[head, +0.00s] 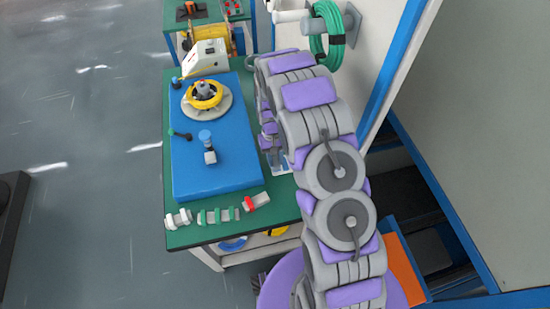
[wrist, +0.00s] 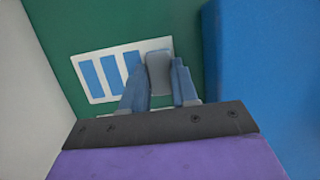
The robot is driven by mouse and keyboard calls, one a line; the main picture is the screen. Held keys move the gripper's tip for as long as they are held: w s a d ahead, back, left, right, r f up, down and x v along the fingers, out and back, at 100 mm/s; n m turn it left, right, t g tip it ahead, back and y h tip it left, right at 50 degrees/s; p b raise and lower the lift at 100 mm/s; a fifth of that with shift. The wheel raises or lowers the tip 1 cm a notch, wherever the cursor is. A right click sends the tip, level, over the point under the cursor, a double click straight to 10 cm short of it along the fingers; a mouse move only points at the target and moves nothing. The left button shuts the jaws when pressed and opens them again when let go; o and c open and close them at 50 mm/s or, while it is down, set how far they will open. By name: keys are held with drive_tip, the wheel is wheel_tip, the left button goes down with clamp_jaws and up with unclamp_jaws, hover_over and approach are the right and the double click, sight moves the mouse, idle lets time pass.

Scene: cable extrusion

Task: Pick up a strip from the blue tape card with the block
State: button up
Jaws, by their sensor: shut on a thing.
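The blue tape card (wrist: 97,72) is white with several blue strips and lies flat on the green table top in the wrist view. A small part of the card (head: 284,163) shows below my gripper in the head view. My gripper (wrist: 160,80) is shut on a grey block (wrist: 158,68). The block is over the right part of the card and hides some of it. I cannot tell whether the block touches the card or whether a strip sticks to it. In the head view my arm partly hides my gripper (head: 272,150).
A blue raised platform (head: 210,172) stands just left of my gripper, holding a yellow ring (head: 204,97) and a small post device (head: 207,147). Several small clamps (head: 215,214) line the front edge of the green table (head: 240,230). A pale wall (wrist: 30,110) flanks the table.

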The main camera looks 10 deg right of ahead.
idle(0.4)
drive_tip(key=shift+r+p, duration=1.4)
drive_tip(key=shift+r, duration=2.65)
